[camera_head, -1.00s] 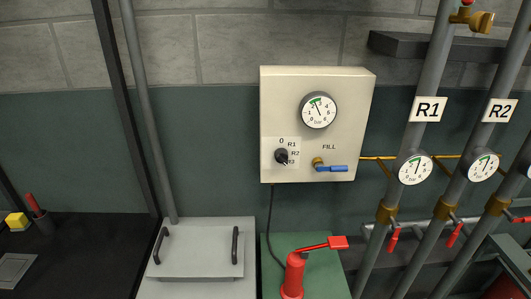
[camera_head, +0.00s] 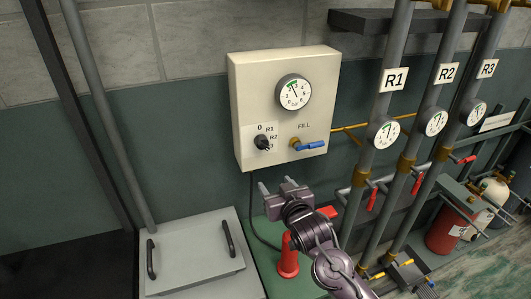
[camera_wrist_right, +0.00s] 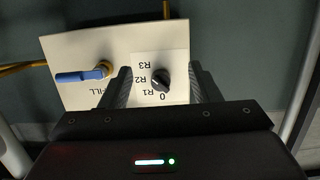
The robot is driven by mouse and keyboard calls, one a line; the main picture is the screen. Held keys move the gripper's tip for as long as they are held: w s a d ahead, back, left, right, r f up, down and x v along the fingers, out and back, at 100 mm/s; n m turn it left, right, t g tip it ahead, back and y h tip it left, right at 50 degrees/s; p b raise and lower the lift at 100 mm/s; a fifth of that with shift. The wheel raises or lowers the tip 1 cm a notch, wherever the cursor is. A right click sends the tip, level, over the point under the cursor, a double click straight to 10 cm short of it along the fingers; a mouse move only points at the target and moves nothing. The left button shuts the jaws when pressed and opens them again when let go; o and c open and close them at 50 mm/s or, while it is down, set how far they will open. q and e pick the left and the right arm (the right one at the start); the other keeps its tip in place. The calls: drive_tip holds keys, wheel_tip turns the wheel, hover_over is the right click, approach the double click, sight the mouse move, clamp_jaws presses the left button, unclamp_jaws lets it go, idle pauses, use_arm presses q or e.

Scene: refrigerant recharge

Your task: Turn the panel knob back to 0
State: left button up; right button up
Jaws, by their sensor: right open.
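The black panel knob (camera_head: 262,143) sits at the lower left of the cream control panel (camera_head: 240,95), among the printed marks 0, R1, R2 and R3. Its pointer seems turned to the lower right, near R3, but it is small. My right gripper (camera_head: 276,186) is below the panel, open and empty, fingers toward the wall. In the right wrist view the panel appears upside down, and the knob (camera_wrist_right: 161,80) shows between the two spread fingers (camera_wrist_right: 160,74), apart from both. My left gripper is out of view.
A blue-handled FILL valve (camera_head: 310,146) is right of the knob, under a round gauge (camera_head: 293,92). A red hand pump (camera_head: 288,262) stands below, beside my right arm. Grey pipes R1 to R3 with gauges and red levers are to the right. A grey lidded box (camera_head: 195,250) is lower left.

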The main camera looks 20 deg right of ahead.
sight(265, 148)
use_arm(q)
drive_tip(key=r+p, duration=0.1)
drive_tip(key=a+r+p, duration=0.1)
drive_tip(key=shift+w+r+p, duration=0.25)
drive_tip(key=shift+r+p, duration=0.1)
use_arm(e)
drive_tip(key=w+r, duration=0.1)
drive_tip(key=w, duration=0.2)
drive_tip(key=w+r+t, duration=0.1)
drive_tip(key=w+r, duration=0.1)
drive_tip(key=w, duration=0.2)
drive_tip(key=w+r+t, duration=0.1)
drive_tip(key=w, duration=0.3)
drive_tip(key=shift+d+r, duration=0.15)
drive_tip(key=shift+r, duration=0.2)
drive_tip(key=c, duration=1)
